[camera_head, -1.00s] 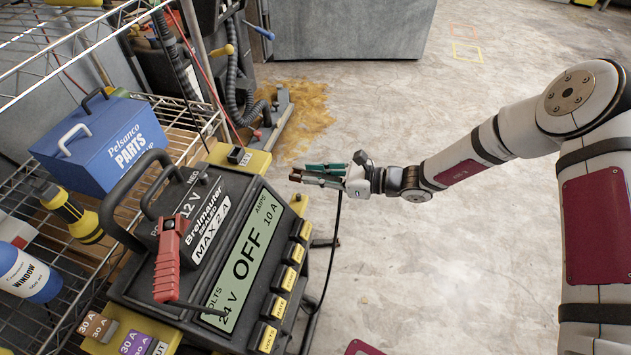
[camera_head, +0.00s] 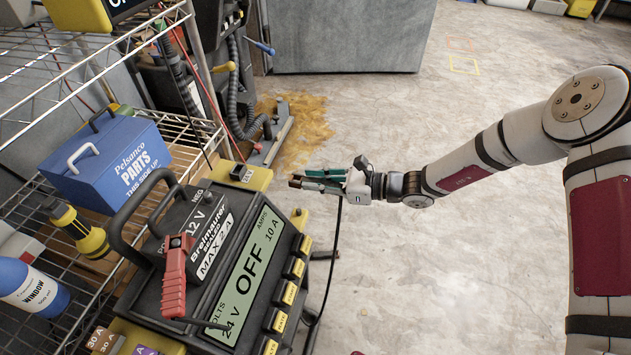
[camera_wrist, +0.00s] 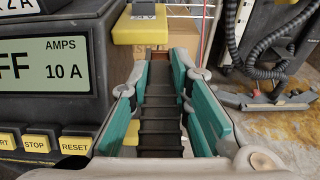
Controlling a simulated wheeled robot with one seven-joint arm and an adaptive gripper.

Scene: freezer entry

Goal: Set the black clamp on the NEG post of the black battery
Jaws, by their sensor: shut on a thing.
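The black battery (camera_head: 197,222), marked 12 V, sits behind the big OFF display. Its NEG label (camera_head: 197,193) is at its far end, by the carry handle; the post there is hard to make out. A red clamp (camera_head: 174,277) stands at the near POS side. My gripper (camera_head: 308,180), with teal fingers, is right of the battery, over the floor beside the charger. In the wrist view it is shut on the ribbed black clamp (camera_wrist: 160,121), which points forward with its coppery jaw tip at the front. A black cable hangs below the gripper.
The charger (camera_head: 243,260) with yellow buttons fills the lower left. A yellow block (camera_head: 247,178) juts from its far side. A wire shelf holds a blue parts box (camera_head: 110,158), a yellow flashlight (camera_head: 75,225) and a blue bottle (camera_head: 30,287). The floor right is free.

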